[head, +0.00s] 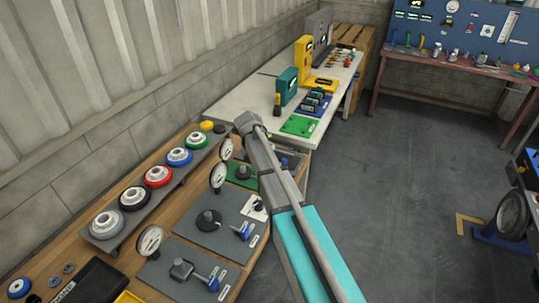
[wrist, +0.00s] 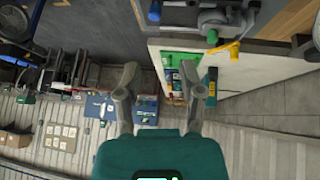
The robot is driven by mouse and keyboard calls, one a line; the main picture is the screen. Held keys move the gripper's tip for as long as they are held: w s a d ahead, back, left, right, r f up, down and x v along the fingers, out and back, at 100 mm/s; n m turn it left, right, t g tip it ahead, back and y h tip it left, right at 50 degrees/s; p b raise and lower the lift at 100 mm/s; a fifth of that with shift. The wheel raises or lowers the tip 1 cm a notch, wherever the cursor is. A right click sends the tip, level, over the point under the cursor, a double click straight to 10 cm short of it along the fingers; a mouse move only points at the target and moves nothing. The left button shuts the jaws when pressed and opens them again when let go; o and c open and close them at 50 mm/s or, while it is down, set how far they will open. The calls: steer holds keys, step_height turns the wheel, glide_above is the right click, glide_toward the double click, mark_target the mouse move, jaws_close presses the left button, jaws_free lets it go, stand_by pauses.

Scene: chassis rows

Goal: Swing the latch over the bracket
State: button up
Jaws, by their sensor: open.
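I cannot pick out the latch or the bracket with certainty. In the head view, a grey plate on the wooden bench carries a dark clamp-like part (head: 182,269) with a blue handle (head: 213,283). A second plate beyond it carries a black knobbed part (head: 208,221) and another blue handle (head: 242,231). In the wrist view, a yellow-handled part (wrist: 223,48) and grey fittings show at the top. My gripper (wrist: 160,78) is open and empty, its two grey fingers spread apart in the wrist view. In the head view my arm hides part of the bench, and the fingers are not clear.
A sloped rack (head: 122,222) with several coloured wheels lines the wall side of the bench. Several dial gauges (head: 150,240) stand among the plates. A white table (head: 252,92) beyond holds a teal device (head: 286,86) and a yellow one.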

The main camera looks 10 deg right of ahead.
steer(key=shift+n+g+y, duration=0.3)
steer(key=shift+n, duration=0.2)
steer(key=shift+s+d+f, duration=0.15)
steer(key=shift+s+f, duration=0.05)
steer(key=shift+s, duration=0.85)
steer(key=shift+s+d+f, duration=0.1)
steer(key=shift+s+f, duration=0.05)
steer(key=shift+s, duration=0.85)
steer(key=shift+o, duration=0.8)
steer(key=shift+s, duration=0.1)
steer(key=s+f+n+g+y, duration=0.2)
steer(key=s+n, duration=0.4)
steer(key=s, duration=2.1)
steer(key=g+y, duration=0.1)
steer(key=y, duration=0.1)
steer(key=shift+a+f+g+y, duration=0.15)
steer(key=shift+g+y, duration=0.15)
steer(key=shift+s, duration=0.2)
